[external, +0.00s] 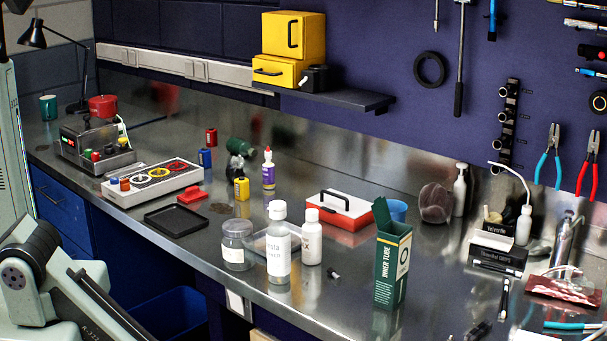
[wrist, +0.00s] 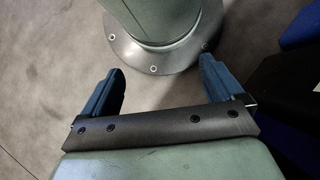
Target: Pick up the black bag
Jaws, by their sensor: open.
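No thing in the external view is clearly a black bag. A small dark crumpled item (external: 236,168) stands behind the yellow bottle, beside a dark green item, and may be it; it is too small to tell. My gripper (wrist: 160,80) shows in the wrist view with its two blue fingers wide apart and nothing between them. It points down at the floor and my round base, away from the bench top. In the external view only part of my arm shows at the lower left; the gripper is not visible there.
The metal bench (external: 225,270) is crowded. A black tray (external: 176,220), clear jar (external: 236,246), white bottles (external: 279,243), green inner tube box (external: 393,266) and red-white case (external: 338,215) stand along it. A shelf (external: 345,97) holds yellow boxes above. Pliers hang at right.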

